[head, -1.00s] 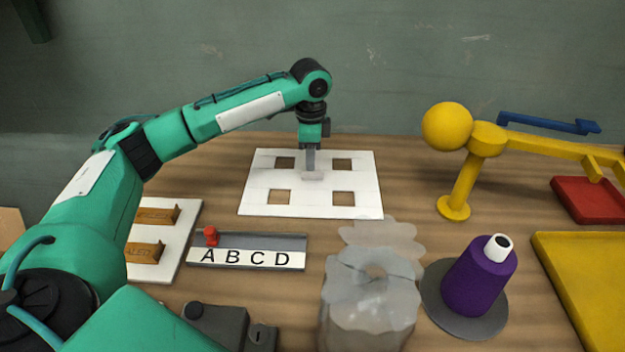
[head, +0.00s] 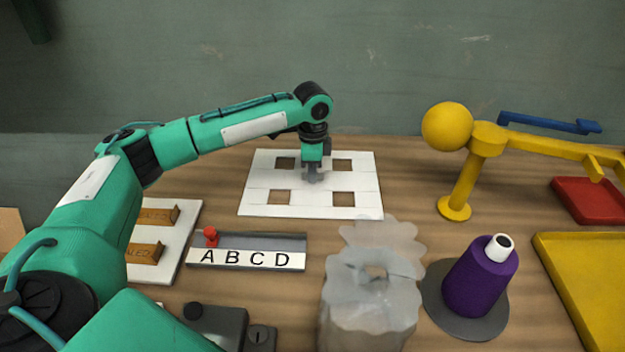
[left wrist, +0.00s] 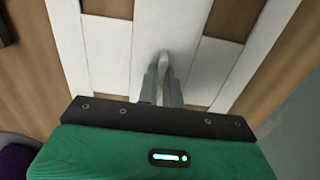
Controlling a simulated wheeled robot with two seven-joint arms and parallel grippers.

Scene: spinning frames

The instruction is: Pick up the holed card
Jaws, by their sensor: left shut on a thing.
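The holed card (head: 265,209) is a flat white sheet with several square holes, lying on the wooden table at the back centre. My left gripper (head: 312,178) points down at the card's middle, between the holes. It is shut on a small pale grip at the card's centre, mostly hidden by the fingers. In the left wrist view the fingers (left wrist: 162,85) come together around this pale piece, with the white strips of the card (left wrist: 66,50) and brown openings around them. The card looks flat on the table. My right gripper is not in view.
A letter rack (head: 247,258) marked A B C D stands in front of the card. A grey translucent lobed object (head: 370,300), a purple spool (head: 475,283), a yellow stand (head: 455,195), a red tray (head: 590,200) and a yellow tray (head: 590,280) lie to the right.

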